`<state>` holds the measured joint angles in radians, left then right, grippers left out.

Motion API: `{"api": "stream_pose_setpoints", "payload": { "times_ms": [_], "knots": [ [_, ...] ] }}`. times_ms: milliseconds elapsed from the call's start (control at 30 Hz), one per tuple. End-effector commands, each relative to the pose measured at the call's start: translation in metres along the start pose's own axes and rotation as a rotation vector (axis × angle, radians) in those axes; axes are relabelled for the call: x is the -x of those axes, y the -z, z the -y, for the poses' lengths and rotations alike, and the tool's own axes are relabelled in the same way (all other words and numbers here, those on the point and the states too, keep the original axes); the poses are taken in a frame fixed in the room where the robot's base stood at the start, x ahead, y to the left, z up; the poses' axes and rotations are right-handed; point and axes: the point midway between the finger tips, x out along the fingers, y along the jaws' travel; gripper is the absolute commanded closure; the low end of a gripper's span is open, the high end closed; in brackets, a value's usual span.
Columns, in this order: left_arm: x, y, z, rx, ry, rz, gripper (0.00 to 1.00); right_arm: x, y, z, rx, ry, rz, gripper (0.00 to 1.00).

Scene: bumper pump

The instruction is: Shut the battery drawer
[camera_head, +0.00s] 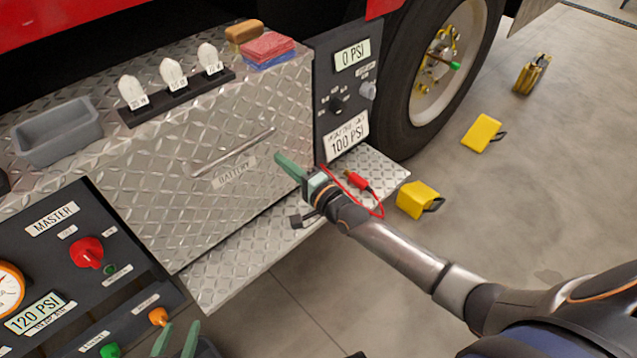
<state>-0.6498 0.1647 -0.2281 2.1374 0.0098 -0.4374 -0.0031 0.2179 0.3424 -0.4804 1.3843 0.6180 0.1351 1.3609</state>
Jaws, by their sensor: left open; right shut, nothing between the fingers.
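The battery drawer is a diamond-plate front (215,140) with a long bar handle (233,152) and a BATTERY label below it. No clear gap shows around the front, and I cannot tell how far it stands out. My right gripper (287,164) is shut and empty, its green fingers at the right part of the drawer front, right of the handle. I cannot tell whether they touch it. My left gripper (176,340) is open at the bottom edge, below the drawer and beside the lower control panel; only its green fingertips show clearly.
A diamond-plate step (215,278) runs below the drawer, with a red clip and cable (359,182) on it. The MASTER panel (75,250) is left, a gauge panel (345,90) right. A grey tray (57,132) sits on top. Yellow chocks (417,200) lie on the floor.

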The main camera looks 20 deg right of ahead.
Motion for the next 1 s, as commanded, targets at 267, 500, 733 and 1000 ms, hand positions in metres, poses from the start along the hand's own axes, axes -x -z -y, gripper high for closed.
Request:
{"api": "stream_pose_setpoints", "payload": {
  "times_ms": [267, 500, 733, 1000],
  "knots": [
    [0.009, -0.050, -0.012, 0.057, -0.025, 0.204, 0.50, 0.050, 0.000, 0.001, 0.002, -0.004, 0.000, 1.00],
    [0.010, -0.045, -0.012, 0.056, -0.026, 0.200, 0.50, 0.081, 0.000, 0.000, 0.001, -0.002, 0.001, 1.00],
    [0.010, -0.044, -0.013, 0.056, -0.026, 0.198, 0.50, 0.088, 0.000, 0.000, 0.002, -0.001, 0.001, 1.00],
    [0.010, -0.045, -0.013, 0.057, -0.026, 0.199, 0.50, 0.101, -0.022, -0.016, 0.120, -0.063, 0.031, 1.00]
  ]
}}
